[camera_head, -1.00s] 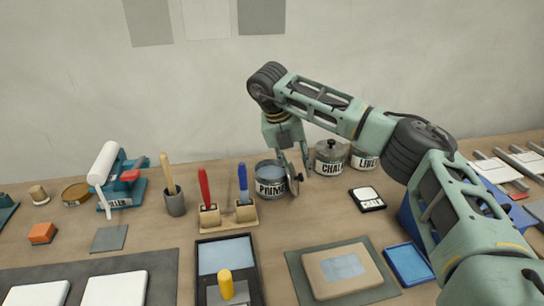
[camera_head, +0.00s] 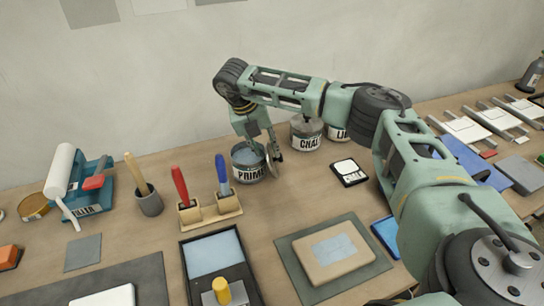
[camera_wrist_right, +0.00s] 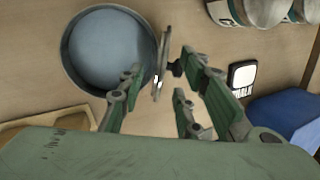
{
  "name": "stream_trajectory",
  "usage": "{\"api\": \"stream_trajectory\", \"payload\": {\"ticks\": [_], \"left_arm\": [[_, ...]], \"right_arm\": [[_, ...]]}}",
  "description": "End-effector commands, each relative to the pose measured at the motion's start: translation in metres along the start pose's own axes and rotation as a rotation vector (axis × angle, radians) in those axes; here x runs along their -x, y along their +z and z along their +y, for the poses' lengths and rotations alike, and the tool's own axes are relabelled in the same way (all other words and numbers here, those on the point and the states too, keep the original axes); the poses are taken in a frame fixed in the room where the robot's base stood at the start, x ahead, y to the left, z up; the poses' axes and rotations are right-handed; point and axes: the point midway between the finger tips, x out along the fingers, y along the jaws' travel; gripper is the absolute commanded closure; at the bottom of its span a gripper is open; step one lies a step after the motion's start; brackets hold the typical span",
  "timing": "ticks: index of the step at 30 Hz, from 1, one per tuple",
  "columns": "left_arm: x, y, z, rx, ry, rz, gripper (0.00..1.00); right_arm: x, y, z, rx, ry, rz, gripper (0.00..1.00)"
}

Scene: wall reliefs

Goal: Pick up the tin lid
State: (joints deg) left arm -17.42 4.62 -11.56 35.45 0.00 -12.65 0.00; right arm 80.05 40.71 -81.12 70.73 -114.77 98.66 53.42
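The tin lid (camera_head: 272,167) is a grey disc with a small dark knob, standing on edge at the right side of the open primer tin (camera_head: 248,164). In the right wrist view the lid (camera_wrist_right: 161,62) shows nearly edge-on, its knob pointing right, beside the tin's round rim (camera_wrist_right: 66,60). My right gripper (camera_head: 262,152) points down over it. Its fingers (camera_wrist_right: 160,76) are spread, one left of the lid and two right of it, with gaps visible. Whether any finger touches the lid is unclear. My left gripper is out of view.
A chalk tin (camera_head: 306,134) and another labelled tin (camera_head: 339,132) stand close behind to the right. A wooden holder (camera_head: 211,209) with red and blue handled tools is left of the primer tin. A small chalk box (camera_head: 349,172) lies to the right.

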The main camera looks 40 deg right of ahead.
Motion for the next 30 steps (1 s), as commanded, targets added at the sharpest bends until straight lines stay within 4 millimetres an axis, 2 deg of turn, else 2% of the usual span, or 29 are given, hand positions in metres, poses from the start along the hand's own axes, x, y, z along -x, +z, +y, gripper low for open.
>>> {"api": "stream_trajectory", "payload": {"ticks": [9, 20, 30], "left_arm": [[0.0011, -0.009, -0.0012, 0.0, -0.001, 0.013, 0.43], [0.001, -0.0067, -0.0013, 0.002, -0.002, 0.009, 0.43], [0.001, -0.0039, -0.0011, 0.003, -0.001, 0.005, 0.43]], "right_arm": [[-0.0065, 0.0001, -0.0003, -0.001, -0.001, 0.0, 0.69], [-0.0062, 0.0001, -0.0002, 0.0, 0.0, 0.0, 1.0], [-0.0059, 0.0001, 0.0001, 0.0, 0.0, -0.001, 1.0]]}}
